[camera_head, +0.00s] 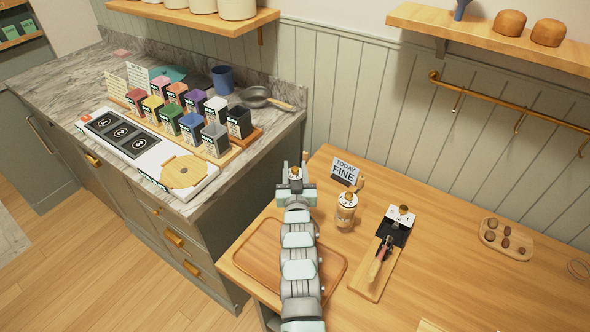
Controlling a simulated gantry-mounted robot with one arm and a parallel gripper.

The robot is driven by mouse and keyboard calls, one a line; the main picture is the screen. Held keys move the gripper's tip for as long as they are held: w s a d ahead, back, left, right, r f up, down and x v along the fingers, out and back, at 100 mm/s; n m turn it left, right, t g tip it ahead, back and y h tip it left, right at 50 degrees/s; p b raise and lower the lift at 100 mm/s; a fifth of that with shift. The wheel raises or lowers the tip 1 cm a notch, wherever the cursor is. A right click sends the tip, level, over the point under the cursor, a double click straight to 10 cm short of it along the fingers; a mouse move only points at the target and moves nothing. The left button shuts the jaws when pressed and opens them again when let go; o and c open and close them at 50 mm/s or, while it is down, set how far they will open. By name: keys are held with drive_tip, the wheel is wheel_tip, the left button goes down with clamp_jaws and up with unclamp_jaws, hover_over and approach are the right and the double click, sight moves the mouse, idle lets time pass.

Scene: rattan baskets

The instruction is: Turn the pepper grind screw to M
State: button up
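A small grinder (345,216) with a clear, brownish body, a white top and a brass knob (349,197) stands upright on the wooden table. To its right, a white plate with black letters (395,216), M and L readable, carries another brass knob (404,209). Which knob is the pepper grind screw I cannot tell for sure. My gripper (295,170) is left of the grinder, apart from it. Its two fingers stand apart and look open. A small brass-coloured thing shows between or behind them; I cannot tell whether they touch it. The knobs' pointing directions are too small to read.
A "TODAY FINE" sign (345,171) stands behind the grinder. A dark-handled tool lies on a narrow board (365,287). A wooden tray (262,262) lies under my arm. A small tray (489,243) holds several brown pieces. The table (445,260) is clear between the boards.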

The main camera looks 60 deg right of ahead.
clamp_jaws()
drive_tip(key=shift+f+b, duration=0.15)
drive_tip(key=shift+b, duration=0.25)
drive_tip(key=b, duration=0.3)
drive_tip(key=shift+w+f, duration=0.2)
drive_tip(key=shift+f, duration=0.05)
drive_tip(key=shift+b, duration=0.75)
drive_tip(key=g+b, duration=0.1)
drive_tip(key=b, duration=0.1)
drive_tip(key=shift+s+r+m+b, duration=0.1)
drive_tip(key=shift+r+m+b, duration=0.1)
drive_tip(key=shift+m+b, duration=0.1)
drive_tip(key=shift+r, duration=0.1)
